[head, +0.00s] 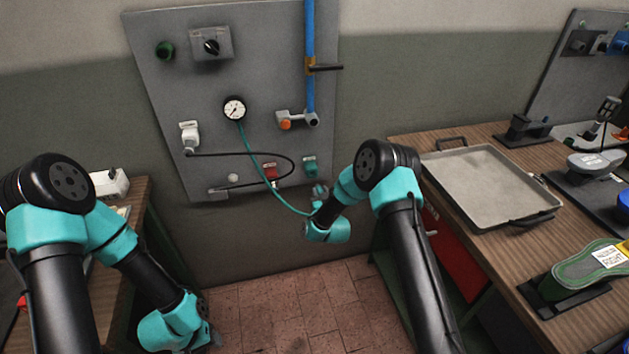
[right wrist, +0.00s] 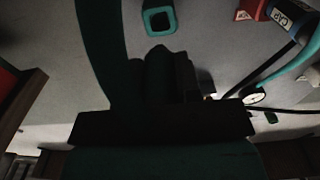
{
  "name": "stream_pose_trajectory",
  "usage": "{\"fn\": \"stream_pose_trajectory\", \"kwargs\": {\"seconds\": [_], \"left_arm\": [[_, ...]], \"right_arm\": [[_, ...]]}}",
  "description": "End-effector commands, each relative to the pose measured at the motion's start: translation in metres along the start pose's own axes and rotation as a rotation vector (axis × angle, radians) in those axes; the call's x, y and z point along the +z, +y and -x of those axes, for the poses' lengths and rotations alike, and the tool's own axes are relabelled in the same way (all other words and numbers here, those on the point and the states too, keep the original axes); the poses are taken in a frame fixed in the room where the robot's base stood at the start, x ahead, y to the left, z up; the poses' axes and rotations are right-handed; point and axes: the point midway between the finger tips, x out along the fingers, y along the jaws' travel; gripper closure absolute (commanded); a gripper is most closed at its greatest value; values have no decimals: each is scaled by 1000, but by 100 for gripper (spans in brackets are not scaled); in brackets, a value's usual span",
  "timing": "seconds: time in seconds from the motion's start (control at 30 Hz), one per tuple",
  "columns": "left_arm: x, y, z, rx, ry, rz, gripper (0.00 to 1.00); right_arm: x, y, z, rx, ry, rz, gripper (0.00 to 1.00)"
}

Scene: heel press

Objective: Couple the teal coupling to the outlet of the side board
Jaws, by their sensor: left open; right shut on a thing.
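The side board (head: 215,75) is a grey panel on the wall. A teal square outlet (head: 310,168) sits at its lower right edge. It shows in the right wrist view as a teal ring with a dark opening (right wrist: 159,20). My right gripper (head: 319,192) is just below the outlet, shut on the dark teal coupling (right wrist: 158,68). The coupling is apart from the outlet in the right wrist view and deeply shadowed. A teal hose (head: 262,172) runs from the gauge to the right gripper. My left gripper (head: 213,338) is open, low at the left, its fingers barely visible.
A black cable (head: 250,154) loops across the board beside the gauge (head: 234,108). A blue pipe (head: 309,40) with a valve runs down the right. Benches flank the board; the right one carries a tray (head: 470,205).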

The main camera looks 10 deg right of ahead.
Motion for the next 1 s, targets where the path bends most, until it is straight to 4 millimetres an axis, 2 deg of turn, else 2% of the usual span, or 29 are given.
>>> {"fn": "stream_pose_trajectory", "kwargs": {"seconds": [0.33, 0.73, 1.0], "left_arm": [[0, 0, 0, 0, 0, 0, 57], [0, 0, 0, 0, 0, 0, 57], [0, 0, 0, 0, 0, 0, 57]], "right_arm": [[0, 0, 15, 0, 0, 0, 100], [-1, 0, 16, 0, 1, 0, 100], [-16, 0, 16, 0, 2, 0, 100]]}}
